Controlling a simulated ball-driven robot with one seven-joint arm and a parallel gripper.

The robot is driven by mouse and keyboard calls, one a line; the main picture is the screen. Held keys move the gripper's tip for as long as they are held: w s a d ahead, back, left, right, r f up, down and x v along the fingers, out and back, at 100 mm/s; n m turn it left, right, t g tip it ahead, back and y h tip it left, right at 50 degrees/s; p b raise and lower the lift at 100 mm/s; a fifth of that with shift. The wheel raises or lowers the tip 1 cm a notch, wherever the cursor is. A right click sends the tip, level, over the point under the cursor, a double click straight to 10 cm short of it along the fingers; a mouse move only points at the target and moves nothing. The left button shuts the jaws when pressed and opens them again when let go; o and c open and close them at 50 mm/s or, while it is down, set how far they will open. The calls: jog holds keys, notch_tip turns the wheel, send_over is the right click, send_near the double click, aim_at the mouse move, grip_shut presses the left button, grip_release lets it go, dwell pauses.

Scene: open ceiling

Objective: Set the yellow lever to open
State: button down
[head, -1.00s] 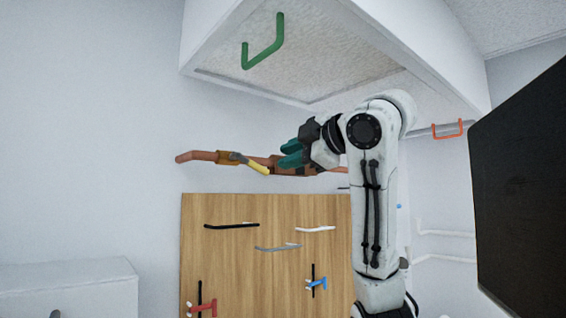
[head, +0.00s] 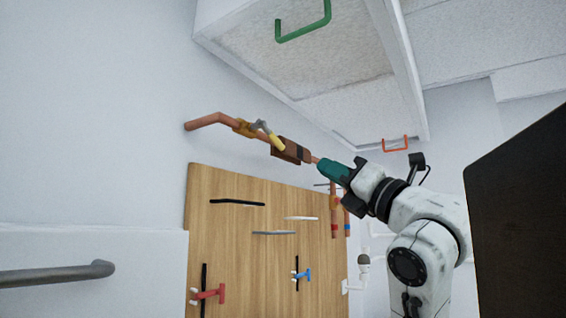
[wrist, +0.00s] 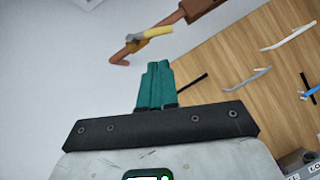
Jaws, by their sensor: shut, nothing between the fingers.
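The yellow lever (head: 272,138) sits on a valve with an orange-brown body (head: 244,127) on a copper pipe (head: 207,120) along the wall. Its yellow handle slants down to the right across the pipe. In the wrist view the lever (wrist: 158,31) is near the top, beyond my fingers. My gripper (head: 322,166), with teal fingers, is right of the lever in the head view, apart from it and past a brown block (head: 287,151) on the pipe. The fingers are together and empty in the wrist view (wrist: 158,66).
A wooden board (head: 230,245) below carries black, white and grey bars, a red handle (head: 208,294) and a blue handle (head: 303,274). A ceiling box with a green handle (head: 304,32) hangs above. A dark panel (head: 520,200) stands at right. Vertical copper pipes (head: 335,215) run beside the board.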

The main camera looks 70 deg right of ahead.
jog(key=p, duration=0.5)
send_near(279, 142)
jog(key=shift+h, duration=0.3)
jog(key=x, duration=0.6)
jog(key=shift+w+d, duration=0.1)
jog(key=shift+w, duration=0.35)
jog(key=shift+s+d+r, duration=0.1)
jog(key=shift+d+r, duration=0.2)
jog(key=shift+r, duration=0.3)
jog(key=shift+s+d+r, duration=0.1)
jog(key=shift+d+r, duration=0.2)
jog(key=shift+r, duration=0.35)
jog(key=shift+f+b, duration=0.1)
jog(key=shift+b, duration=0.2)
